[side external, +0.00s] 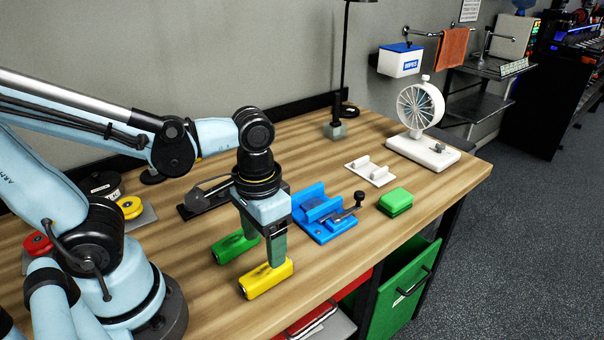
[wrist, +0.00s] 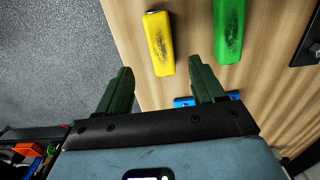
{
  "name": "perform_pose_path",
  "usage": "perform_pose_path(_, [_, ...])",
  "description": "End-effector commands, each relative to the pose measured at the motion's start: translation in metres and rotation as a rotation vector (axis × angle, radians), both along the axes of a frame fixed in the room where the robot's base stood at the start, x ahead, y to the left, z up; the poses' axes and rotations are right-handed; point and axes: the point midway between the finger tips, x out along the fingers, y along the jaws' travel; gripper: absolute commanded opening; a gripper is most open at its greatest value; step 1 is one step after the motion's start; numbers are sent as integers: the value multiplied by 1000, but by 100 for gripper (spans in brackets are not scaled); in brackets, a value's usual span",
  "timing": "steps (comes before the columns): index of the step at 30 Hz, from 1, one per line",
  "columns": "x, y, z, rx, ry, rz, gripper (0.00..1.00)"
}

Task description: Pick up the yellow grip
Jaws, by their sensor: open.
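The yellow grip (side external: 266,279) lies on the wooden bench near its front edge. In the wrist view the yellow grip (wrist: 158,44) lies ahead of the fingertips, nearer the right finger, with dark scuffs on its surface. My gripper (side external: 264,250) points down at the yellow grip, and one finger overlaps it in the side view. The wrist view shows my gripper (wrist: 160,78) with its fingers spread and nothing between the tips. I cannot tell whether a finger touches the grip.
A green grip (side external: 235,246) lies beside the yellow one and also shows in the wrist view (wrist: 229,30). A blue fixture (side external: 322,213) with a lever, a green block (side external: 396,201) and a white bracket (side external: 370,172) stand to the right. Bare bench lies right of the yellow grip.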

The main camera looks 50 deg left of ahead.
Motion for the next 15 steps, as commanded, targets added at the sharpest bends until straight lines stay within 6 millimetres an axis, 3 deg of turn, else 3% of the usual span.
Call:
perform_pose_path(6, [1, 0, -21, 0, -1, 0, 68])
perform_pose_path(15, [0, 0, -32, 0, -1, 0, 68])
